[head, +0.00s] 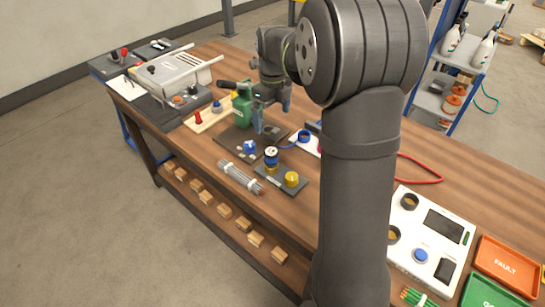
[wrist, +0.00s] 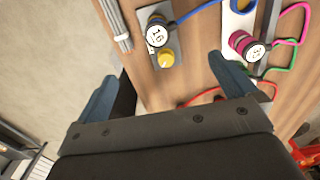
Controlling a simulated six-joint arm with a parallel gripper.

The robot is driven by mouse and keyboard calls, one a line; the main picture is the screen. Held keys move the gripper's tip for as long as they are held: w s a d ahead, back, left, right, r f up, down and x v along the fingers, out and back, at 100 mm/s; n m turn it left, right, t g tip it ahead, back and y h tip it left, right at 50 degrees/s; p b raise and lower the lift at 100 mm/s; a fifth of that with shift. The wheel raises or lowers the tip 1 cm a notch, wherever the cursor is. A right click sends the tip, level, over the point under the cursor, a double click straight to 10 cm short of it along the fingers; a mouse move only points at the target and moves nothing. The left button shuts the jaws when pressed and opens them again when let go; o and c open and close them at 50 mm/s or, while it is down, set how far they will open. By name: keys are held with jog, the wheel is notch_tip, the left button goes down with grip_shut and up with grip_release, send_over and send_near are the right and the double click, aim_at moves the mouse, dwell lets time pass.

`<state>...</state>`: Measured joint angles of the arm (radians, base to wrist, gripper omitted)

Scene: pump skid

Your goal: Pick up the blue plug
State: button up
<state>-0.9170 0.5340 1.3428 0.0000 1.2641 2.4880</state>
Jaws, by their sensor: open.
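What looks like the blue plug (head: 271,159), a dark blue cylinder with a pale top and a yellowish band, stands upright on a dark plate (head: 268,183). In the wrist view the plug (wrist: 157,33) shows a white face marked 16, with a blue cable beside it. A yellow round piece (head: 291,179) stands next to it on the same plate; it also shows in the wrist view (wrist: 166,59). My gripper (head: 272,119) is open and empty, above and behind the plug in the head view. In the wrist view its blue fingers (wrist: 163,74) are spread wide, apart from the plug.
A bundle of grey rods (head: 240,177) lies left of the plate. A blue-and-white part (head: 250,148) sits on a dark mat behind it. A magenta plug (wrist: 241,42) and coloured cables lie right in the wrist view.

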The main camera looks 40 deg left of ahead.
notch_tip(320, 180, up, 2)
jog(key=shift+r, duration=0.2)
jog(key=shift+c, duration=0.2)
jog(key=c, duration=0.7)
jog(key=shift+o, duration=0.2)
